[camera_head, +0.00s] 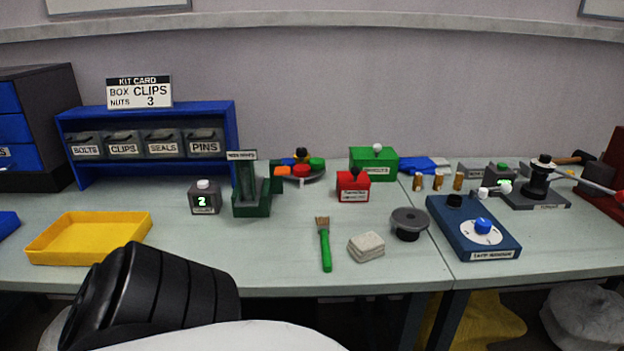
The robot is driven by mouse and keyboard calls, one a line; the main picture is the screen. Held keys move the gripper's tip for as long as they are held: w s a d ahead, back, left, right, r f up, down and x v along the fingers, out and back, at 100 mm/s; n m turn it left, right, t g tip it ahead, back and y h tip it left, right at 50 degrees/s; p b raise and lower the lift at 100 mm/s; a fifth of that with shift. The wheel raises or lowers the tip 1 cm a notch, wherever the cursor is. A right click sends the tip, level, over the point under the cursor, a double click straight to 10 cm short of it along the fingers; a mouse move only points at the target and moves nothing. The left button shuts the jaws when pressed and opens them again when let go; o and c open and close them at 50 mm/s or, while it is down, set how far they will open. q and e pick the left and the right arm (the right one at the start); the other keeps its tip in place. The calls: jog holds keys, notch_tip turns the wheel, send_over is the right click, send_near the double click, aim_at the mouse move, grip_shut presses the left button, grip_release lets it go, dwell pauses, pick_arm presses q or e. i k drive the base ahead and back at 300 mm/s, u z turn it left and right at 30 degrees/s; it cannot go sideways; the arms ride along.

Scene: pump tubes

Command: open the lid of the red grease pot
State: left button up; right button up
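A small red box-shaped pot (353,188) with a black knob on top stands near the middle of the bench; its lid looks shut. A label is on its front, too small to read surely. No gripper touches it. Neither of my grippers is in view; only a black part of my arm shows at the lower left.
A green box with a white knob (374,162) stands close behind the pot. A round tray (318,178) with coloured pieces is behind left. A brush (325,245), folded cloth (366,246), grey round piece (408,222) and blue device (458,246) lie in front and right.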

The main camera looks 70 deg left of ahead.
aim_at(355, 177)
jog(key=k, duration=0.75)
jog(key=u, duration=1.95)
jog(key=i, duration=0.2)
jog(key=u, duration=0.15)
